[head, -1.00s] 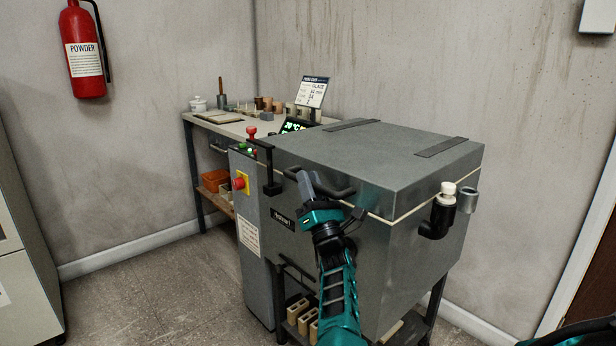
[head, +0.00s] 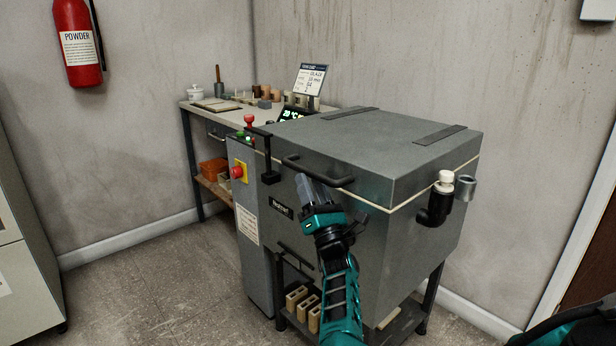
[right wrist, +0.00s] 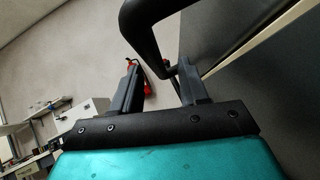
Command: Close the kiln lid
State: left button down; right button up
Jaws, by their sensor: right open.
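The grey kiln lid (head: 390,150) lies flat on the kiln body (head: 345,235), with a thin cream line along the seam. Its black bar handle (head: 335,182) is on the front face of the lid and also shows close up in the right wrist view (right wrist: 141,32). My right gripper (head: 303,182) is open and empty just in front of and slightly below the handle. In the right wrist view my gripper's fingers (right wrist: 157,75) stand apart, with the handle just beyond the tips. My left gripper is not in view.
A pipe with a white plug (head: 445,180) sticks out at the right. A worktable (head: 190,107) with small pots is behind. The floor at left is clear.

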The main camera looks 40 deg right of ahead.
jog(key=v, duration=1)
jog(key=shift+f, duration=0.15)
jog(key=shift+s, duration=0.1)
